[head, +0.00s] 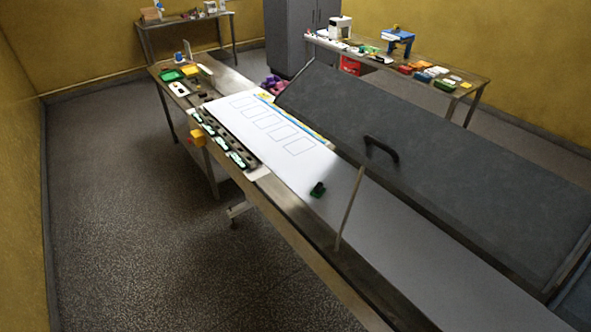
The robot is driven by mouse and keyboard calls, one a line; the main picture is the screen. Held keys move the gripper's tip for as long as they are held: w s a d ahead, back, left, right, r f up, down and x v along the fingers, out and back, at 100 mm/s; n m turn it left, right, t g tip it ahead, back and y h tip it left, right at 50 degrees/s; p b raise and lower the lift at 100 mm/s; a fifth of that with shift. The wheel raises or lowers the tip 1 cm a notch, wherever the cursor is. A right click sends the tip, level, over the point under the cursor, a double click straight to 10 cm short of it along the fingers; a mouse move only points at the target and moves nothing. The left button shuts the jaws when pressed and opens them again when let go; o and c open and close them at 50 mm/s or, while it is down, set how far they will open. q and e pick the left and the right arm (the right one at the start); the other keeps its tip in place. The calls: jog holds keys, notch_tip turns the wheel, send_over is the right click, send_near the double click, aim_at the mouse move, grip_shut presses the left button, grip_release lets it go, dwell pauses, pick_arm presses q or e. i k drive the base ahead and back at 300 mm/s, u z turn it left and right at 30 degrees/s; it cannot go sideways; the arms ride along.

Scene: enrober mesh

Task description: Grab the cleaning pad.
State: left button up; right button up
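A small dark green and black item (317,189) sits alone on the white belt surface (300,170) of the long machine. It may be the cleaning pad, but it is too small to tell. Neither of my grippers shows in the head view, so what they hold cannot be seen.
A long grey hinged cover (440,150) with a black handle (381,149) stands raised along the belt, with a thin rod (349,207) in front. A dark rack (226,136) lies beside the printed sheet. Cluttered tables stand behind. The floor (150,230) at left is clear.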

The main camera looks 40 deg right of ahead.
aim_at(319, 190)
jog(key=i, duration=3.25)
jog(key=z, duration=3.05)
